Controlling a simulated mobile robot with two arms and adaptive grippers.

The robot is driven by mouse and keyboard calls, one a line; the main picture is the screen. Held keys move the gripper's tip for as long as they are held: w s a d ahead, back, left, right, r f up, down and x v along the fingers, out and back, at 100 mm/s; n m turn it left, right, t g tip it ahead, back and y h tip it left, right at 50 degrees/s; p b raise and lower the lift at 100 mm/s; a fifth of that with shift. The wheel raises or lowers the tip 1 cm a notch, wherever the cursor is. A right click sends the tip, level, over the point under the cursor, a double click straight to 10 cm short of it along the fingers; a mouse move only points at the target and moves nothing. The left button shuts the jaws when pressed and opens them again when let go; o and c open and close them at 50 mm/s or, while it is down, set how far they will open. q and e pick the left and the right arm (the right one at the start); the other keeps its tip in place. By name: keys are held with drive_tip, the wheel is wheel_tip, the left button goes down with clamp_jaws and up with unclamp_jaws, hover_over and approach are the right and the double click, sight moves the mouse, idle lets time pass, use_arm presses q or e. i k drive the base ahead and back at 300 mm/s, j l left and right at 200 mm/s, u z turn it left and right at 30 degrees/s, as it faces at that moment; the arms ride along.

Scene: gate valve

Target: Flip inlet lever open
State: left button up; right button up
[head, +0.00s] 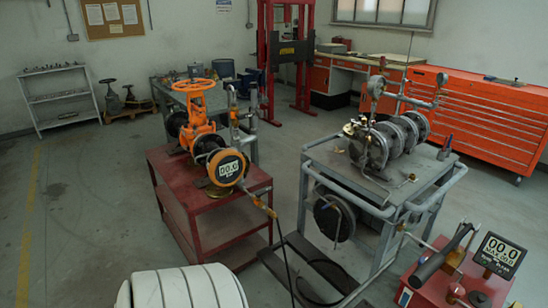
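An orange gate valve (199,127) with an orange handwheel (194,85) stands on a red cart (205,221) left of centre. A round orange digital gauge (228,168) reading about 00.0 faces me at the valve's front. A small yellow-orange fitting (262,205) sticks out to the lower right of the gauge, with a dark hose running down from it. It may be the inlet lever, but it is too small for me to tell its shape or position. Neither of my grippers is in view.
A grey wheeled cart (333,165) carries a flanged assembly (385,142). A red test pump (468,283) with a black-gripped handle and digital display (499,254) stands lower right. A hose crosses the floor between the carts. Floor at left is clear.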

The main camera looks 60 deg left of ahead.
sight(259, 194)
drive_tip(key=u, duration=0.4)
drive_tip(key=j+u, duration=0.1)
drive_tip(key=u, duration=0.35)
drive_tip(key=j+u, duration=0.1)
drive_tip(key=u, duration=0.7)
drive_tip(key=i+j+u, duration=0.1)
drive_tip(key=j, duration=0.25)
drive_tip(key=i+j+u, duration=0.15)
drive_tip(key=i+j, duration=0.15)
